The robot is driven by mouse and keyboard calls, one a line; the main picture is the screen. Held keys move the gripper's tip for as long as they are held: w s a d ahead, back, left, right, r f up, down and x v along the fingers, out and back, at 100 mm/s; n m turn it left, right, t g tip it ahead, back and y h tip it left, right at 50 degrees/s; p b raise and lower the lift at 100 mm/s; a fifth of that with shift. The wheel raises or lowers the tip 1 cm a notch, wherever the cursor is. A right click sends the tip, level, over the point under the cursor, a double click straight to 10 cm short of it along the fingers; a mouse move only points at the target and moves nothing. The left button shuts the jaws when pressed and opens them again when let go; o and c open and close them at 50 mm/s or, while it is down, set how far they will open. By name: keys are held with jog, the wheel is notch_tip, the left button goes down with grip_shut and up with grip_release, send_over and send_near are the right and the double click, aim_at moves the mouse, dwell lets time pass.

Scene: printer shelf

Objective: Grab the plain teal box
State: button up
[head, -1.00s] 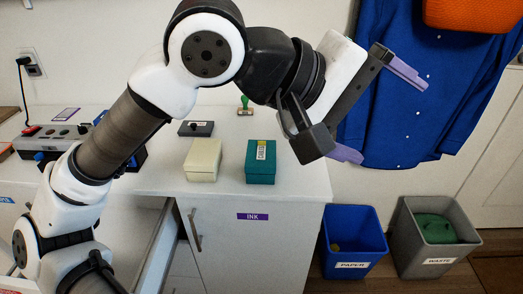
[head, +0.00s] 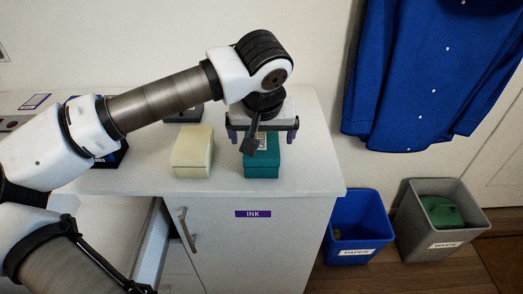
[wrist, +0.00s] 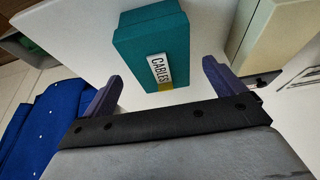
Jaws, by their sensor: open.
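A teal box (head: 262,169) stands on the white counter, near its right end. In the wrist view the teal box (wrist: 150,40) carries a white label reading CABLES with a yellow patch beside it. My gripper (head: 262,136) hangs over the teal box, pointing down, and hides part of its top. In the wrist view my gripper (wrist: 162,70) is open and empty. Its two purple fingers are apart, and the box shows beyond and between them, without visible contact.
A cream box (head: 192,160) stands just left of the teal box. A dark object sits behind it, partly hidden by my arm. A blue PAPER bin (head: 345,205) and grey WASTE bin (head: 467,190) stand right of the counter (head: 305,160). A blue shirt (head: 420,80) hangs at right.

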jog(key=x, duration=0.6)
jog(key=shift+f+b, duration=0.2)
jog(key=shift+b, duration=0.15)
dwell(0.6)
jog(key=shift+c, duration=0.3)
jog(key=c, duration=1)
jog(key=shift+r+p, duration=0.2)
jog(key=shift+p, duration=0.1)
